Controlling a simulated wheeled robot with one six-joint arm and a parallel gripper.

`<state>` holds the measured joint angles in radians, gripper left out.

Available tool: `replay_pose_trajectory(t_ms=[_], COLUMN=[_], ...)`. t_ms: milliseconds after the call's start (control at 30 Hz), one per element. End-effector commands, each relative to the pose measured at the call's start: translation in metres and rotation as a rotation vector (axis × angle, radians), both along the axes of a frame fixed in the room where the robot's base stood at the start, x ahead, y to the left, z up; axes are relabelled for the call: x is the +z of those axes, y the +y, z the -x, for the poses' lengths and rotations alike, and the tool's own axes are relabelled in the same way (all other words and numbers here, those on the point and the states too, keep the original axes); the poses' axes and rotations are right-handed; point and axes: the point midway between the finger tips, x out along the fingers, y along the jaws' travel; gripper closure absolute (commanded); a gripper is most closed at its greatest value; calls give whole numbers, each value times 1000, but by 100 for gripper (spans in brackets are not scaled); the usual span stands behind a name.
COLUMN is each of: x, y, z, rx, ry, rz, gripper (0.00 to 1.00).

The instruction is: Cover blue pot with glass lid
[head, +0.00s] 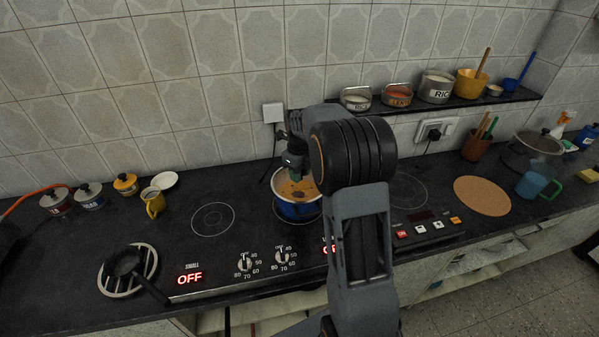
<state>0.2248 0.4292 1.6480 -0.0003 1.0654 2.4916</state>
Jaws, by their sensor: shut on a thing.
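The blue pot (297,212) stands on the hob near the middle of the head view. Tan contents with dark specks show inside its rim, and my arm hides its right side. My gripper (295,175) is low over the pot's mouth, pointing down, and is shut on the glass lid. The lid's clear glass is hard to make out against the contents. I cannot tell whether its edge rests on the pot's rim or is held just above it.
A covered pot (531,152), blue mug (533,185) and cork mat (482,196) are right. A shelf (455,105) with bowls runs behind. The left ring (212,219) is clear.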

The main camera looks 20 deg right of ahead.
Motion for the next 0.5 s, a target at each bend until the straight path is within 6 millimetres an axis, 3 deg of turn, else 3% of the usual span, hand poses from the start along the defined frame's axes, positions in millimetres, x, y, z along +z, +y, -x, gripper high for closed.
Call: replay_pose_trajectory(t_ms=[167,200,500], x=[0,0,0], y=[0,0,0], z=[0,0,0], rx=[0,0,0], ry=[0,0,0], rz=[0,0,0], gripper=[98,64,38])
